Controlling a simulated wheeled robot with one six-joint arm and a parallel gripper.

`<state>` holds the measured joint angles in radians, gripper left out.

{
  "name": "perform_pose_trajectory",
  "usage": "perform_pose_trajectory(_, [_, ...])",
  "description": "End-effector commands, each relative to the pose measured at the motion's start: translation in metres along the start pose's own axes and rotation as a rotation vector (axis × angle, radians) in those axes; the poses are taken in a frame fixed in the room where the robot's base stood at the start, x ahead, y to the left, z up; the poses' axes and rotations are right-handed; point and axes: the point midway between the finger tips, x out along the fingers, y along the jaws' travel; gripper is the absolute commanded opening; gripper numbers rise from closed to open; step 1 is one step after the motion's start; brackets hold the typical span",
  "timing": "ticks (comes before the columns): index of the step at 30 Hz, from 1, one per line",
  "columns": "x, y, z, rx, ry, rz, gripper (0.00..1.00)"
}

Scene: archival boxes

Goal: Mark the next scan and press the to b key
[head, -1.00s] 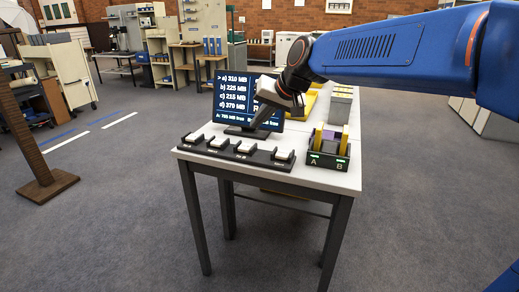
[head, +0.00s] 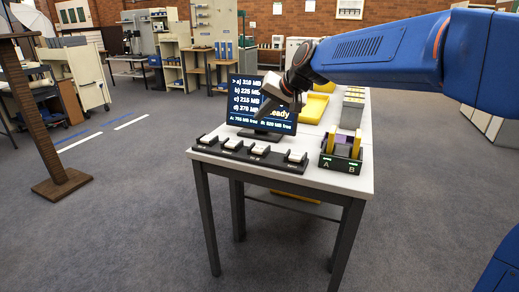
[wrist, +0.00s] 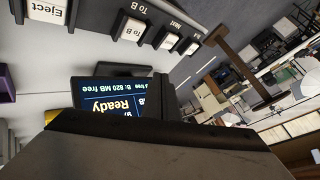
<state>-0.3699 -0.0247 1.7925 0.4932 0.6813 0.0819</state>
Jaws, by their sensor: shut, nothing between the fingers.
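A row of keys on a dark strip runs along the table's front edge. The To B key (head: 260,149) is second from the right in the head view, and its label reads in the wrist view (wrist: 132,28). The Eject key (head: 296,156) is at the right end, also in the wrist view (wrist: 50,12). The screen (head: 243,102) lists scans a) to d), with ">" beside a) 310 MB, free space for A and B, and "Ready". My gripper (head: 262,118) is shut and empty, above the keys and in front of the screen, hiding part of it.
A dark holder labelled A and B (head: 340,165) stands at the table's right front, with yellow and purple pieces in it. A yellow tray (head: 313,107) and a row of grey boxes (head: 353,105) lie behind. A brown wooden post (head: 40,110) stands left.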

Motion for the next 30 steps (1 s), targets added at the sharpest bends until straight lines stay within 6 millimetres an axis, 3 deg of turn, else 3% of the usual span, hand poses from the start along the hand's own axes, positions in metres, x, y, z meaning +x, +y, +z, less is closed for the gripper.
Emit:
perform_pose_trajectory(18, [0.047, 0.035, 0.035, 0.001, -0.003, 0.001, 0.00])
perform_pose_trajectory(30, [0.059, 0.043, 0.043, 0.000, -0.001, 0.001, 0.00])
